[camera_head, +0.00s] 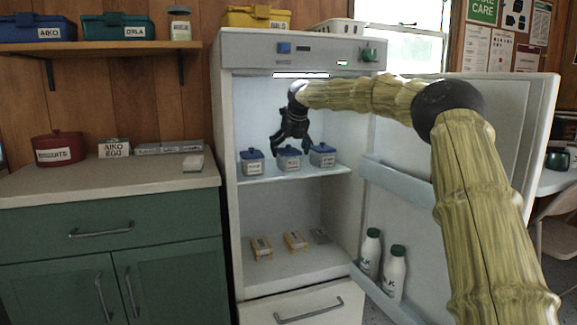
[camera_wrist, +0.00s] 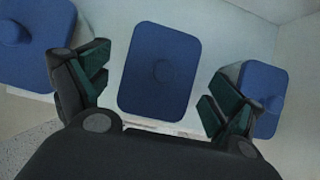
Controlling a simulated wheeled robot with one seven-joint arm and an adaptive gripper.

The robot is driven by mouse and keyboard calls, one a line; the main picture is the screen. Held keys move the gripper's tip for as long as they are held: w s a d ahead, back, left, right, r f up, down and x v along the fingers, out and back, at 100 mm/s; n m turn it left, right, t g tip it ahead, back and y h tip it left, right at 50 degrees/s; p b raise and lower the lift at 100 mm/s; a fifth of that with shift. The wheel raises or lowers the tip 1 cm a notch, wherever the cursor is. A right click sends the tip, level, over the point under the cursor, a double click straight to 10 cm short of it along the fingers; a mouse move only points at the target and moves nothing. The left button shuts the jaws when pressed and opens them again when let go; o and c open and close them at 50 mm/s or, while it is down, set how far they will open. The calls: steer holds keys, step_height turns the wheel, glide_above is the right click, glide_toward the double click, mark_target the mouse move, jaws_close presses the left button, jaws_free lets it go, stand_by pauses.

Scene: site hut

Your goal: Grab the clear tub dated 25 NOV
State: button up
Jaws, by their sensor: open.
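Three small tubs with blue lids stand in a row on the fridge's upper shelf (camera_head: 262,178): a left tub (camera_head: 252,162), a middle tub (camera_head: 289,158) and a right tub (camera_head: 322,155). Their front labels are too small to read. My gripper (camera_head: 293,146) is open and empty above the row, near the middle tub. In the wrist view my gripper (camera_wrist: 155,92) has its fingers on either side of the middle blue lid (camera_wrist: 160,70). The left lid (camera_wrist: 28,40) and right lid (camera_wrist: 262,98) lie outside the fingers. No tub is held.
The fridge door (camera_head: 500,150) stands open at right, with white milk bottles (camera_head: 394,270) in its rack. Small yellow-trimmed packs (camera_head: 295,240) lie on the lower shelf. The counter (camera_head: 110,185) at left holds a red biscuit tin (camera_head: 59,148) and an egg box (camera_head: 114,148).

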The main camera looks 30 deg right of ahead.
steer(key=shift+w+d, duration=0.1)
steer(key=shift+w, duration=0.15)
steer(key=b+x, duration=0.2)
steer(key=x, duration=0.3)
steer(key=shift+f, duration=0.1)
steer(key=shift+s, duration=0.1)
steer(key=c, duration=1.1)
steer(key=shift+c, duration=0.2)
